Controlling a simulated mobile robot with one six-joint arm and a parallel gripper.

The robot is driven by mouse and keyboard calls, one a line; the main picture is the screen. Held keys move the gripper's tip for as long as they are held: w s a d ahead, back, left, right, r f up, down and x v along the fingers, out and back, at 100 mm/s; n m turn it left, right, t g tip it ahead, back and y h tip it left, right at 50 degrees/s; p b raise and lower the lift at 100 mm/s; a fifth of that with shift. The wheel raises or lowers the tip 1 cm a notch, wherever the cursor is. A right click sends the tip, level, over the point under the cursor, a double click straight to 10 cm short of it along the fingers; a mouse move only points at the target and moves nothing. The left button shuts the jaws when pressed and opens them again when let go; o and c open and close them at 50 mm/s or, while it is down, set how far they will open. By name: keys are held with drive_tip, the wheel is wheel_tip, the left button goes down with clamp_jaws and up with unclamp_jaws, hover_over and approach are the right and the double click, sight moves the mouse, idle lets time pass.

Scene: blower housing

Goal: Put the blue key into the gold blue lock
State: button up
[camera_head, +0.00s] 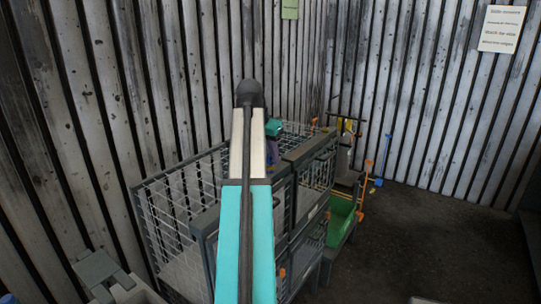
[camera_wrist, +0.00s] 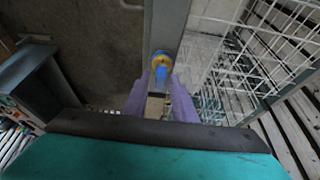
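In the wrist view, a round gold lock (camera_wrist: 160,58) with a blue centre sits on a grey metal upright. A small blue piece (camera_wrist: 161,73), seemingly the blue key, shows in front of the lock's face; I cannot tell whether it is inside the lock or just before it. My gripper (camera_wrist: 159,82) has two purple fingers, one on each side of the blue piece, with a visible gap between them. The fingers look apart from the blue piece.
A wire-mesh cage (camera_head: 180,215) with grey frames stands against the corrugated wall; its white mesh (camera_wrist: 272,40) is right of the fingers in the wrist view. A green bin (camera_head: 340,220) stands beside it. Dark floor (camera_head: 430,235) at right is clear.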

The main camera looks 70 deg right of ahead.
drive_tip(key=shift+o, duration=0.6)
drive_tip(key=v, duration=1.2)
idle(0.5)
